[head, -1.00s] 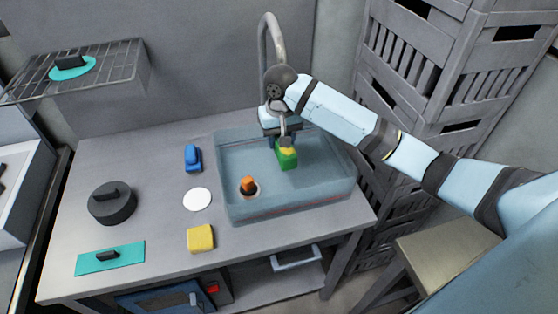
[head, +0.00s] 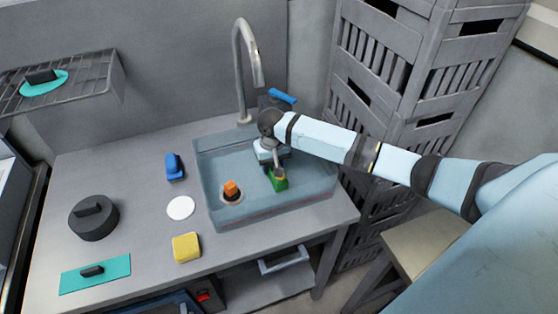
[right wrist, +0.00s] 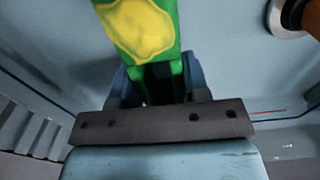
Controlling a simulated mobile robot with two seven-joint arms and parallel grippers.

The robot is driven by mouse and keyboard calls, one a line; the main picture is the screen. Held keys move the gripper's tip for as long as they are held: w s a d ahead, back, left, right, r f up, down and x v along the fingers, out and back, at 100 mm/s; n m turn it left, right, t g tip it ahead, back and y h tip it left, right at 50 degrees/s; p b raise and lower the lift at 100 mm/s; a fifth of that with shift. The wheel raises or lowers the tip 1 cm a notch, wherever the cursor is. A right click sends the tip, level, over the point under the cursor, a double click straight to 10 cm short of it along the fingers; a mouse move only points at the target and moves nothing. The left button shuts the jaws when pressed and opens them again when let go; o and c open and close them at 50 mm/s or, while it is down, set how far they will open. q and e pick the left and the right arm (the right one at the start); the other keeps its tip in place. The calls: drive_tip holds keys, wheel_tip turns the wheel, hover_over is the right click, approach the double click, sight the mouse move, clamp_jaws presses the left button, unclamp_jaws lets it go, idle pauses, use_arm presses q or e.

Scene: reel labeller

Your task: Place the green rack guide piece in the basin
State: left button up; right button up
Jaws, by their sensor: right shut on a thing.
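The green rack guide piece (head: 279,182) has a yellow patch on it. It is inside the clear blue basin (head: 325,187), right of the orange plug-like thing. My right gripper (head: 276,169) reaches down into the basin from above and is shut on the green piece. In the right wrist view the green piece (right wrist: 165,55) stands out from between the blue fingers (right wrist: 150,83), its yellow patch facing the camera. I cannot tell whether the piece touches the basin floor. My left gripper is not in view.
An orange plug-like thing (head: 231,188) sits at the drain. A yellow sponge (head: 187,247), white disc (head: 180,208) and blue item (head: 174,167) lie left of the basin.

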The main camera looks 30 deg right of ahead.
drive_tip(key=d, duration=0.2)
drive_tip(key=w+d, duration=0.1)
drive_tip(key=shift+f, duration=0.6)
drive_tip(key=shift+w, duration=0.1)
drive_tip(key=o, duration=1.1)
drive_tip(key=shift+f, duration=0.1)
drive_tip(key=shift+c, duration=0.2)
wheel_tip(320, 180, up, 8)
